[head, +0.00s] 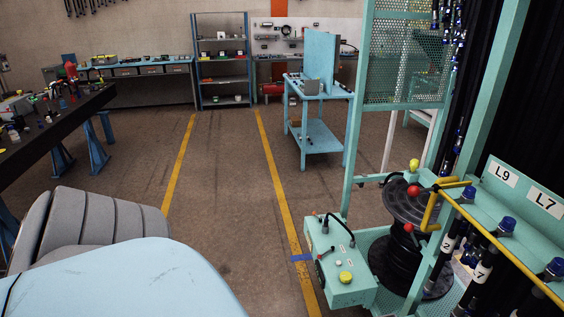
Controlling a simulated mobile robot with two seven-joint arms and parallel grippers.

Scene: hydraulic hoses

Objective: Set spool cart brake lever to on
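The teal spool cart (344,291) stands at the lower right and carries a black hose spool (400,262). On the cart's front box are a black curved handle (340,222), a yellow knob (346,277) and a small thin lever (326,250). Two red ball knobs, an upper one (413,190) and a lower one (408,228), show in front of the spool beside yellow bars. I cannot tell which of these is the brake lever, nor its setting. Neither of my grippers is in view.
A dark workbench (62,128) with small parts is at left. A blue trolley (318,147) stands beyond the cart. Shelves (222,72) line the back. Yellow floor lines (268,150) bound a clear aisle. A yellow rail (500,246) and capped hose fittings (505,226) are at far right.

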